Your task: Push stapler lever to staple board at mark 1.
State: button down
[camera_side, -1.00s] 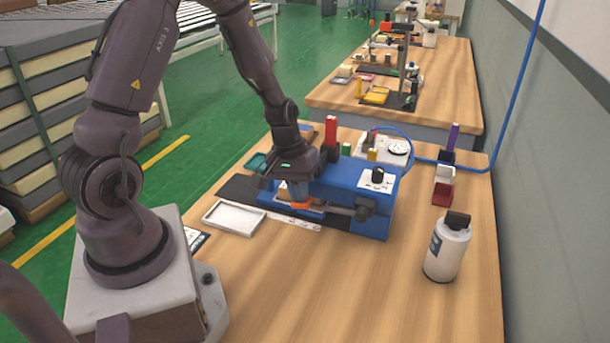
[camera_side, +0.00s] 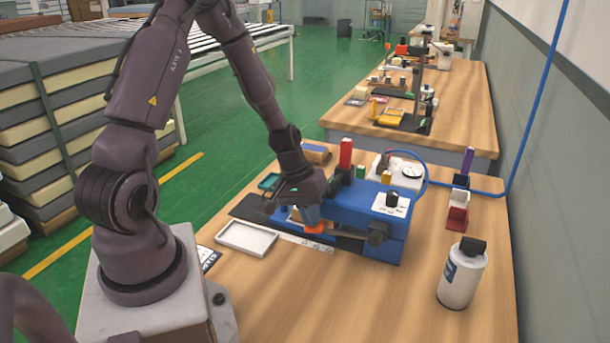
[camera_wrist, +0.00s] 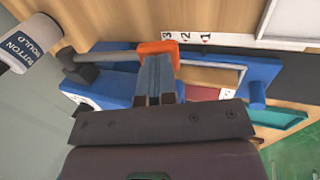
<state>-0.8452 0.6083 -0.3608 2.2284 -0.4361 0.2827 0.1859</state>
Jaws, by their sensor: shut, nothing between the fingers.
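The blue stapler (camera_side: 350,212) sits on the wooden bench and also shows in the wrist view (camera_wrist: 262,72). Its grey lever (camera_wrist: 105,56) ends in an orange grip (camera_wrist: 158,47), which also shows in the side view (camera_side: 316,228). My gripper (camera_wrist: 160,60) is shut and empty, its blue fingertips right at the orange grip; I cannot tell how firmly they touch. A tan board (camera_wrist: 215,75) lies beside the fingers, partly hidden by them. A white strip (camera_wrist: 225,39) carries marks 3, 2 and 1; the grip is nearest mark 3 in the wrist view.
A white tray (camera_side: 222,241) lies left of the stapler. A white bottle with a dark cap (camera_side: 461,278) stands at the right, and small red and white bins (camera_side: 457,218) behind it. A blue hose (camera_side: 424,166) runs behind the stapler.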

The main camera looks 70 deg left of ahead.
jog(key=v, duration=1.3)
jog(key=shift+d+r, duration=0.1)
jog(key=s+d+r+m+t+y, duration=0.1)
jog(key=s+d+r+m, duration=0.3)
jog(key=d+r, duration=0.2)
jog(key=s+d+r+m+t+y, duration=0.1)
jog(key=s+d+r+m+t, duration=0.1)
jog(key=s+d+r+m, duration=0.2)
jog(key=d+r+m, duration=0.1)
jog(key=d+r, duration=0.2)
jog(key=d, duration=0.1)
jog(key=shift+s+r+y, duration=0.25)
jog(key=shift+y, duration=0.05)
